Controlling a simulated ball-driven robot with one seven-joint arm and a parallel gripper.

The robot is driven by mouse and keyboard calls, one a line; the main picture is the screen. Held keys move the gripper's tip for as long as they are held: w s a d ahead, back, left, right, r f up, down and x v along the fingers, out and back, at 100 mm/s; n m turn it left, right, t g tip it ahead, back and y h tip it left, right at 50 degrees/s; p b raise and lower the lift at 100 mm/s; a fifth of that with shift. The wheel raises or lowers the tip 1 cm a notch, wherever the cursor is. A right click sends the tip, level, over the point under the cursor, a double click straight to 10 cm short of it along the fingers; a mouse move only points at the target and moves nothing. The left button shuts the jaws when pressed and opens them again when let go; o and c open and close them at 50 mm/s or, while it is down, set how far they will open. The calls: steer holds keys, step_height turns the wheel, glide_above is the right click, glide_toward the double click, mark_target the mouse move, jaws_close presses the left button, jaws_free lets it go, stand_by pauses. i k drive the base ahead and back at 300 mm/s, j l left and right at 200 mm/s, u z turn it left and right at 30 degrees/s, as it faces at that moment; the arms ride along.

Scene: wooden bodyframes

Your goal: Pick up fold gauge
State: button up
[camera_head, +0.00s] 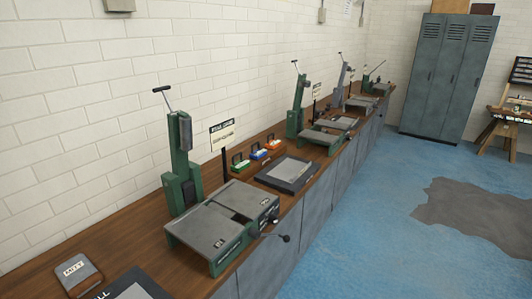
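I cannot tell which object is the fold gauge; no label that I can read names it. Three small black-handled items, with green (241,165), blue (259,155) and orange (272,146) parts, stand in a row on the wooden bench (125,236). A dark-framed flat grey panel (287,172) lies in front of them. A grey item with a pale label (78,277) lies at the lower left, beside another dark-edged panel (137,290) cut off by the picture's bottom edge. My gripper is not in view.
A green and grey machine (213,230) with a tall lever stands on the near bench, beside a sign (222,134). Similar machines (322,138) stand farther along. Grey lockers (447,76) stand at the back. The blue floor (375,200) right of the bench is open, with a dark patch (475,208).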

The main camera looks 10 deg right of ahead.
mark_target(255, 155)
steer(key=u, duration=1.85)
steer(key=l+z, duration=0.1)
steer(key=z, duration=0.25)
steer(key=i+l+z, duration=0.1)
steer(key=z, duration=0.25)
steer(key=i+l+z, duration=0.4)
steer(key=i+l, duration=0.15)
steer(key=i+l+z, duration=0.4)
steer(key=i+l, duration=0.15)
steer(key=i, duration=0.1)
